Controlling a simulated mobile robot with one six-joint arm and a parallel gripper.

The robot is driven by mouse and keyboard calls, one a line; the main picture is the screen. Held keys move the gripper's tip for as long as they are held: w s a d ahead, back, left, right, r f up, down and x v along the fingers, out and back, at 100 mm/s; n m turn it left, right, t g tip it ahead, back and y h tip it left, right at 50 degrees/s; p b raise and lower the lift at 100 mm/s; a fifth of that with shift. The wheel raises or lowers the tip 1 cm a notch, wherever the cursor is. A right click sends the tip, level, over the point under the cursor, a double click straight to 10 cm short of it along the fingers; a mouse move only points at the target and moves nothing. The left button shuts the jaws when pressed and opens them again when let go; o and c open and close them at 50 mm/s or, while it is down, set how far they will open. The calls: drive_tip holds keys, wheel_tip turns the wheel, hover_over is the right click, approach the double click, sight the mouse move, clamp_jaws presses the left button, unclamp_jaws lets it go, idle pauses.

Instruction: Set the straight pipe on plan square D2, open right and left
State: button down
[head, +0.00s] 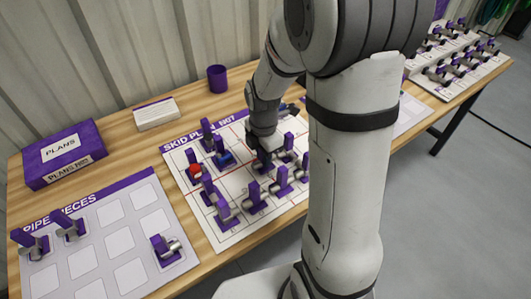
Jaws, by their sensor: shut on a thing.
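The skid plan board (177,160) lies on the wooden table, marked with squares by red lines. Several purple-based pipe pieces stand on it, one with a red part (195,173) and one with a blue part (223,158). My gripper (263,150) points down over the middle to far right of the board, among these pieces. It is shut on a grey piece, taken as the straight pipe (262,163), mostly hidden by the jaws. Square labels are too small to read, and I cannot tell whether the piece touches the board. My arm hides the board's right side.
The pipe pieces sheet (82,263) lies front left, with pieces at its left (35,246) and right (165,247). A purple plans box (62,152), a white block (155,113) and a purple cup (217,78) stand behind. Another loaded board (430,88) is far right.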

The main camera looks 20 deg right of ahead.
drive_tip(key=shift+f+b, duration=0.4)
drive_tip(key=shift+f, duration=0.15)
drive_tip(key=c, duration=1.2)
unclamp_jaws()
drive_tip(key=shift+r, duration=0.2)
drive_tip(key=shift+r+p, duration=0.4)
drive_tip(key=shift+p, duration=0.1)
drive_tip(key=shift+r, duration=0.1)
drive_tip(key=shift+s+r+p, duration=0.1)
drive_tip(key=shift+r+p, duration=2.55)
drive_tip(key=shift+r, duration=0.8)
